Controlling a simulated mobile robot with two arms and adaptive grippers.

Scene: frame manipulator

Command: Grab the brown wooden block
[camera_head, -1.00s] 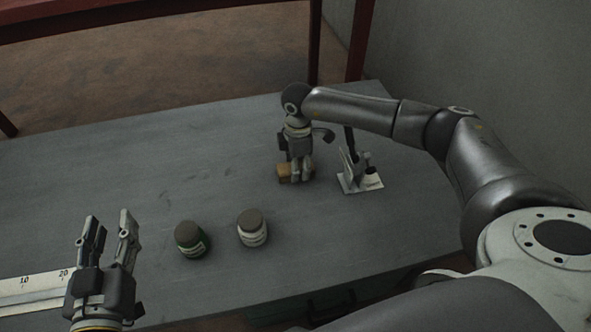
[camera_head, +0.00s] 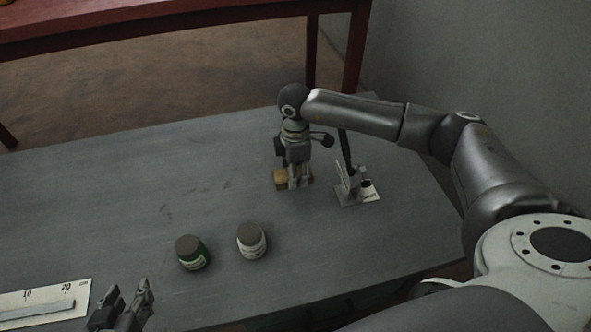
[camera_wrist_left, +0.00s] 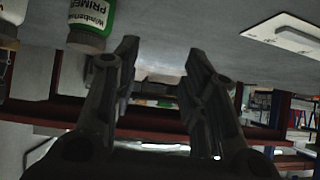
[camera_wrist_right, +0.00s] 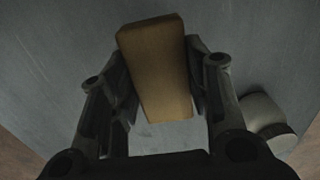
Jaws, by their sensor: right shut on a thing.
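The brown wooden block (camera_head: 280,178) is at the far middle of the grey table, partly hidden by my right gripper (camera_head: 299,184) in the head view. In the right wrist view the block (camera_wrist_right: 158,68) sits between the two fingers of my right gripper (camera_wrist_right: 160,88), which is shut on it. I cannot tell whether the block is clear of the table. My left gripper (camera_head: 126,296) is at the near left, with its fingers apart and empty; the left wrist view shows the gap between its fingertips (camera_wrist_left: 165,55).
A green jar (camera_head: 192,252) and a white jar (camera_head: 251,241) stand at the near middle of the table (camera_head: 120,205). A white stand with a dark part (camera_head: 357,185) is just right of my right gripper. A ruler plate (camera_head: 40,305) lies at the near left.

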